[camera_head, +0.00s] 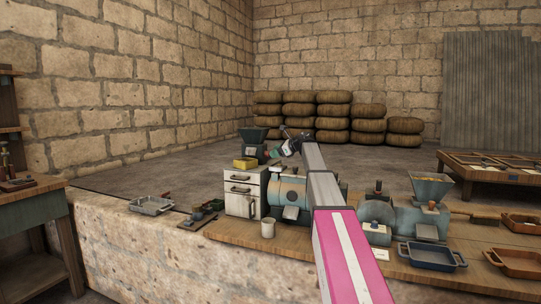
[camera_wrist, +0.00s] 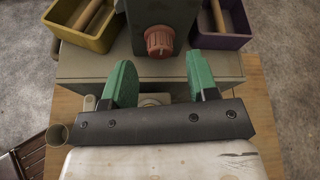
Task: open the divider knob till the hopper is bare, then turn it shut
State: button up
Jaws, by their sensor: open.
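The divider is a dark green machine with a flared hopper (camera_head: 253,134) on top, standing on a white drawer cabinet (camera_head: 240,198). I cannot see into this hopper from here. The divider's red ribbed knob (camera_wrist: 159,41) shows in the wrist view on the front of the green body (camera_wrist: 163,12). My gripper (camera_wrist: 161,75) is open, its two green-padded fingers apart and empty. The knob lies just beyond the fingertips, roughly centred between them, and does not appear to be touched. In the head view my gripper (camera_head: 290,143) is small, right of the divider.
A yellow bin (camera_wrist: 96,43) and a purple bin (camera_wrist: 237,41) flank the divider, each with a wooden roller-like piece inside. A blue-grey machine with a grain-filled hopper (camera_head: 432,187) stands right on the bench. A cup (camera_head: 268,228) and trays (camera_head: 432,257) sit near the bench's front.

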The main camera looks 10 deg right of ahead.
aim_at(267, 154)
jog(key=shift+x, duration=1.6)
jog(key=c, duration=0.9)
jog(key=shift+c, duration=0.2)
